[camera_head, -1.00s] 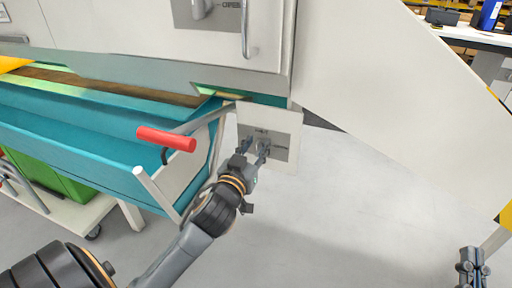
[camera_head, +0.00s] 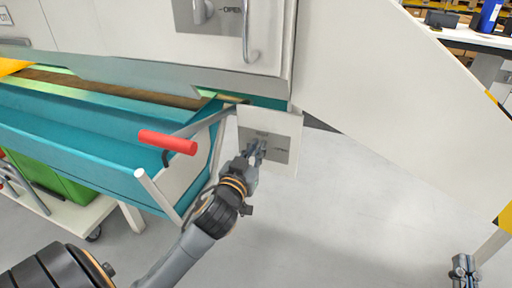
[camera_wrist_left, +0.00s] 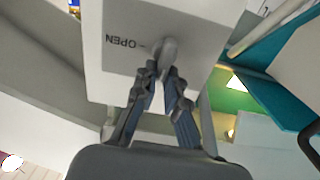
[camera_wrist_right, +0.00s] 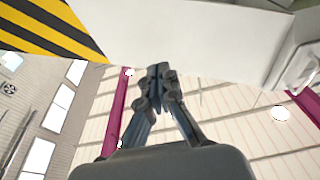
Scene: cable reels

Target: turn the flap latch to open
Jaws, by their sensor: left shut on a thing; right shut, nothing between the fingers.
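The flap latch (camera_wrist_left: 169,48) is a small grey handle on a grey plate marked OPEN, on a white flap panel (camera_head: 286,119) below the machine's edge. In the left wrist view the OPEN lettering (camera_wrist_left: 123,42) appears upside down beside the latch. My left gripper (camera_head: 258,148) is at the plate, its fingers shut on the latch; they also show in the left wrist view (camera_wrist_left: 161,72). The fingers hide much of the latch in the head view. My right gripper (camera_head: 463,264) is shut and empty at the far lower right, away from the flap.
A teal tray (camera_head: 80,137) and a bar with a red handle (camera_head: 167,141) are left of my left arm. Above, a machine door has another plate and a bar handle (camera_head: 246,35). A white slanted panel (camera_head: 385,65) stands right. The floor below is clear.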

